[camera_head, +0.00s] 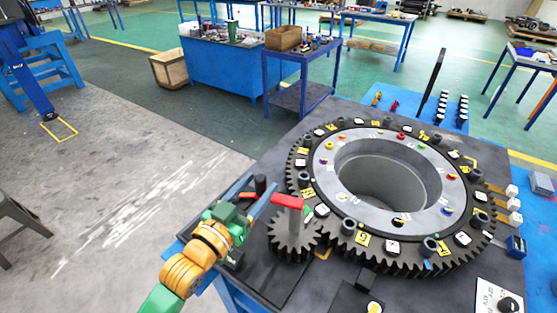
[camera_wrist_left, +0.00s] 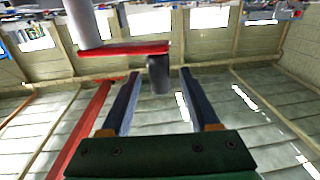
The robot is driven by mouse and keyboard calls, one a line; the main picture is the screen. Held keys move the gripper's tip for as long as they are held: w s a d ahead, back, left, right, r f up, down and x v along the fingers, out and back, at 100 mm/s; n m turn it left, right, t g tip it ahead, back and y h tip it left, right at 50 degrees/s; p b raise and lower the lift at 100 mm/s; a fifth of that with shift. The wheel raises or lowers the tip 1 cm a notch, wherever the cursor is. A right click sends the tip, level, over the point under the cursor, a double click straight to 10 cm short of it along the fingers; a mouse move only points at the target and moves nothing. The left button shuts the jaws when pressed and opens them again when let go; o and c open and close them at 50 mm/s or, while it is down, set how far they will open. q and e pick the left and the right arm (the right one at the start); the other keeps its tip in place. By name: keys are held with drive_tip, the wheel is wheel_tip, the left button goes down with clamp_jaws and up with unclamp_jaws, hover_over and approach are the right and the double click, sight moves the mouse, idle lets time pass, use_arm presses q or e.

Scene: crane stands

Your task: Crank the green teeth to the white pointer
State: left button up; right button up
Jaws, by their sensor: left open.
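A large dark ring gear (camera_head: 472,250) lies on the dark stand top and meshes with a small grey pinion (camera_head: 290,243). A grey post rises from the pinion to a red crank arm (camera_head: 288,201), which also shows in the left wrist view (camera_wrist_left: 120,50). A dark grey crank handle (camera_wrist_left: 159,75) is at the arm's end. My left gripper (camera_head: 259,188) is open, its fingertips (camera_wrist_left: 160,74) on either side of the handle in the wrist picture; contact is unclear. A small green mark (camera_head: 308,209) shows by the pinion. I cannot make out the white pointer. My right gripper is not in view.
Yellow and white tiles and small upright pegs cover the ring gear. A tall black bar (camera_head: 433,80) stands behind the ring. Open grey floor (camera_head: 130,200) lies left of the stand.

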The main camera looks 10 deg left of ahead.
use_arm(q)
drive_tip(key=shift+w+d+r+p, duration=0.2)
drive_tip(key=shift+w+r+p, duration=0.25)
drive_tip(key=shift+w, duration=0.3)
drive_tip(key=x, duration=0.3)
drive_tip(key=shift+w+d+f, duration=0.1)
drive_tip(key=shift+w+f, duration=0.15)
drive_tip(key=shift+f, duration=0.05)
drive_tip(key=shift+s, duration=0.1)
drive_tip(key=shift+c, duration=0.3)
drive_tip(key=shift+s+r, duration=0.1)
drive_tip(key=shift+s, duration=0.05)
drive_tip(key=c, duration=0.4)
clamp_jaws()
